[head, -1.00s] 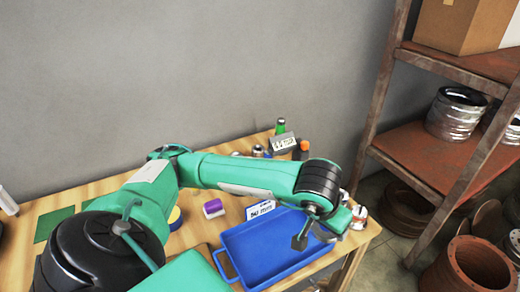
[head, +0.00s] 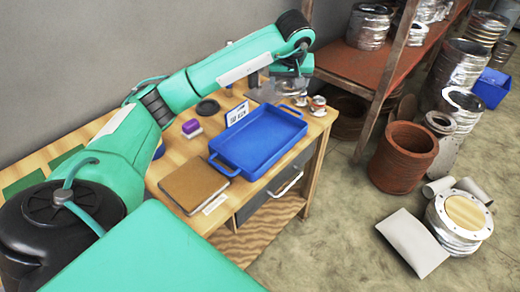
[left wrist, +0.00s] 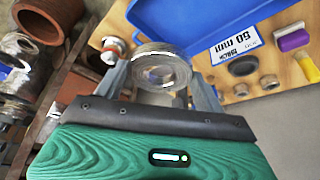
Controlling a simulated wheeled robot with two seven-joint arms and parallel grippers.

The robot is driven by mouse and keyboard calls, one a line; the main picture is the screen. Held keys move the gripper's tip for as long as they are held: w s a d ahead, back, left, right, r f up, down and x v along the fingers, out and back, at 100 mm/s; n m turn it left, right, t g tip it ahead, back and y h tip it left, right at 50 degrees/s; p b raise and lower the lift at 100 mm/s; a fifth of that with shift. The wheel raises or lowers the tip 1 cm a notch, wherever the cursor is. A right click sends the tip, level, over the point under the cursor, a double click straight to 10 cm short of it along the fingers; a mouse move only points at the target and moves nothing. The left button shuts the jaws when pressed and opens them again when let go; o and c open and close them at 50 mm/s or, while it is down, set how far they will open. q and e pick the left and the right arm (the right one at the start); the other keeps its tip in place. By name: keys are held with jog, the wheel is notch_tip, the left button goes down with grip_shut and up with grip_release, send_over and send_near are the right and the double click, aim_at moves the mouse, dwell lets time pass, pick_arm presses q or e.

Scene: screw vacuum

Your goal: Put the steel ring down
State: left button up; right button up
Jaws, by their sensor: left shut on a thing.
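The steel ring (left wrist: 153,54) is between the fingers of my left gripper (left wrist: 160,82) in the left wrist view, which is shut on it. The ring looks shiny, with its round opening towards the camera. In the head view my left gripper (head: 268,88) is over the table's back right part, behind the blue tray (head: 222,160). A grey, shiny shape there is partly hidden by the arm, so the ring's outline is hard to tell. The ring appears above the wooden table (head: 178,150); I cannot tell whether it touches anything. My right gripper is not in view.
A brown board (head: 195,186) lies in front. Small red and white fittings (head: 318,105) stand at the table's right end, near the rusty shelf (head: 370,65).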

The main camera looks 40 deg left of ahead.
pick_arm(q)
jog(key=w+a+n+b, duration=0.1)
jog(key=w+a+n, duration=0.15)
jog(key=a, duration=0.25)
send_over(276, 128)
jog(key=shift+m, duration=0.35)
jog(key=f, duration=0.9)
jog(key=s+d+f, duration=0.1)
jog(key=f, duration=0.4)
jog(key=shift+f+p, duration=0.3)
jog(key=shift+p, duration=0.1)
jog(key=shift+f, duration=0.5)
notch_tip(276, 128, down, 3)
jog(key=shift+f+g, duration=0.2)
jog(key=shift+g, duration=0.1)
jog(key=shift+f, duration=0.1)
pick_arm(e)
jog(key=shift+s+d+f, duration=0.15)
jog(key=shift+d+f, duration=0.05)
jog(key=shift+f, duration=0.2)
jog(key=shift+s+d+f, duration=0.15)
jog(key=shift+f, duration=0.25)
pick_arm(q)
jog(key=shift+f, duration=0.1)
